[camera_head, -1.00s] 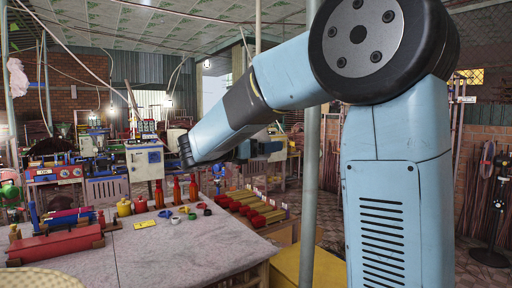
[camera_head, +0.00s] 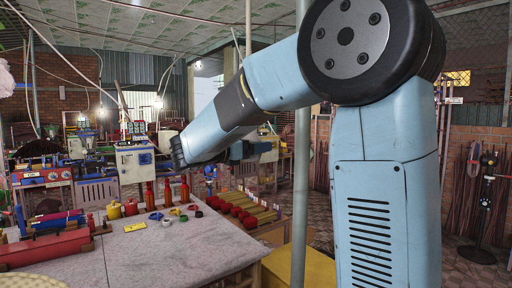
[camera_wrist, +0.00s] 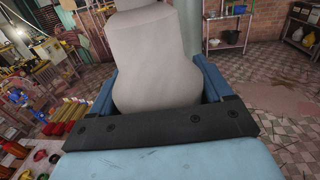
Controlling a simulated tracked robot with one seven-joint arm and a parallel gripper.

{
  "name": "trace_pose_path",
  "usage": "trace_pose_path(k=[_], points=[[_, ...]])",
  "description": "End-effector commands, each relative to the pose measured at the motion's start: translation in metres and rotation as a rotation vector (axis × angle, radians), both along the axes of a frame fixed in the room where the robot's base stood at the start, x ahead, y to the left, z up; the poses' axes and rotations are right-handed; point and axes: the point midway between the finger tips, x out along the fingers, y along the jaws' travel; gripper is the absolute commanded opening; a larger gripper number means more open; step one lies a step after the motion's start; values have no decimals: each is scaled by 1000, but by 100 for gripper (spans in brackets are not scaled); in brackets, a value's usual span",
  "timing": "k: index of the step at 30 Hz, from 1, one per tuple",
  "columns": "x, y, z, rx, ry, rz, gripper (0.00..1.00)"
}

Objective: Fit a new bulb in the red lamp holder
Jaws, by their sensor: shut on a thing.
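My gripper (camera_wrist: 158,88) is at the end of my arm. In the wrist view its blue fingers stand either side of a large pale, rounded, bulb-like thing (camera_wrist: 158,50) and are shut on it. In the head view the arm's end hides most of the gripper, above and beyond the table. Small coloured ring-like pieces lie on the table, including a red one (camera_head: 166,222), a green one (camera_head: 183,218) and a blue one (camera_head: 156,216). I cannot tell whether the red one is the lamp holder.
The pale table (camera_head: 185,255) also holds red bottles (camera_head: 168,192), a yellow pot (camera_head: 131,207) and a red machine (camera_head: 45,247). Yellow bars with red ends (camera_head: 240,208) are at its right. A pole (camera_head: 301,200) stands near my arm. A white cabinet (camera_head: 135,164) is behind.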

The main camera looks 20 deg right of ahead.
Motion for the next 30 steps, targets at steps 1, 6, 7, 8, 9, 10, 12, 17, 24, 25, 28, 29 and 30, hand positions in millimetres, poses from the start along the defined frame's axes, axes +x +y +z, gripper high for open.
trace_pose_path(k=[1,6,7,8,9,10,12,17,24,25,28,29,30], points=[[1,1,2,-1,-4,21,47],[3,2,1,-1,-3,81,47],[3,2,1,-2,-3,80,47],[3,2,1,-2,-3,79,47],[3,2,2,-1,-4,79,47],[3,2,2,-1,-4,79,47],[3,2,2,-1,-4,82,47],[3,2,3,-1,-6,142,47],[4,3,2,-2,-4,156,47],[4,3,2,-2,-4,157,47],[4,2,3,-1,-5,184,47],[4,3,3,-1,-6,199,47],[4,3,3,-2,-6,217,47]])
